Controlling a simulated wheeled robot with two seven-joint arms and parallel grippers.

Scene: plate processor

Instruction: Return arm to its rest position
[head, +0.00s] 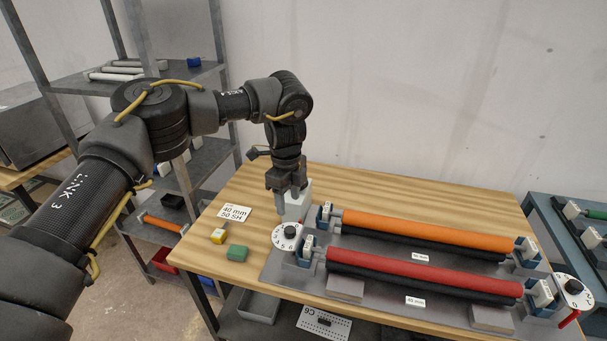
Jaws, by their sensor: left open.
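My left arm reaches in from the left, over the wooden table (340,176). My left gripper (286,193) points down in front of a white block-shaped part (298,203) near the left dial (287,236). It is open, and I cannot tell whether its fingers touch the white part. The plate processor (290,268) lies to the right and nearer, with an orange roller (430,229) behind a red roller (424,273). My right gripper is not in view.
Metal shelves (205,165) stand behind my left arm. A second dial (574,287) is at the right. The table's back strip is clear.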

